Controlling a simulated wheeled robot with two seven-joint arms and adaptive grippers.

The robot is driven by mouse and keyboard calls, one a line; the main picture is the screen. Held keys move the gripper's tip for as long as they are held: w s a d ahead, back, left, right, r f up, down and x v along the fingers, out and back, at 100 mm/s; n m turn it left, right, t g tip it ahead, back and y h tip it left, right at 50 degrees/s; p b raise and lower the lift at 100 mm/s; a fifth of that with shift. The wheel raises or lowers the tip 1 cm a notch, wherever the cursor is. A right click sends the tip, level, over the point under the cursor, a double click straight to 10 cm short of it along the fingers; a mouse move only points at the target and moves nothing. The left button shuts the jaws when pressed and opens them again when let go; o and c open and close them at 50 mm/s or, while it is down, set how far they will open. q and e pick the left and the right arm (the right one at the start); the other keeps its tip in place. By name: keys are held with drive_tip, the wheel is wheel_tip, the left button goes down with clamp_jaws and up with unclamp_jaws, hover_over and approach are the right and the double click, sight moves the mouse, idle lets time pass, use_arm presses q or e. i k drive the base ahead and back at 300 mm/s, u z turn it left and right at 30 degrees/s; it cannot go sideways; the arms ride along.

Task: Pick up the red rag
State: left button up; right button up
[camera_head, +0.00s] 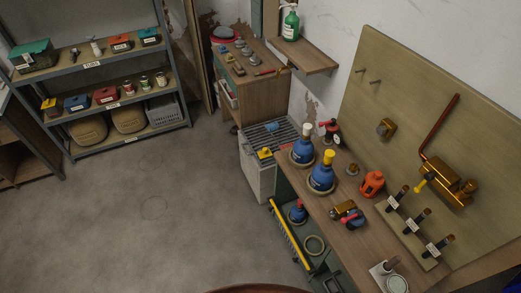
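No thing in view is clearly a red rag. A small red patch (217,40) shows beneath a grey rounded thing at the far left corner of the wooden cabinet (262,98) at the back. It is too small to tell whether it is cloth. Neither of my grippers is in view.
A metal shelf rack (95,62) with bins and jars stands at the back left. The workbench (318,208) also carries a red-orange container (372,183) and brass fittings. The grey floor (150,215) is open.

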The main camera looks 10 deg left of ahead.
sight(283, 147)
drive_tip(key=z, duration=0.05)
drive_tip(key=k, duration=0.45)
drive_tip(key=u, duration=1.25)
drive_tip(key=i, duration=1.55)
drive_tip(key=u, duration=0.35)
drive_tip(key=i, duration=1.2)
drive_tip(key=z, duration=1.35)
drive_tip(key=i, duration=0.8)
drive_tip(key=z, duration=0.95)
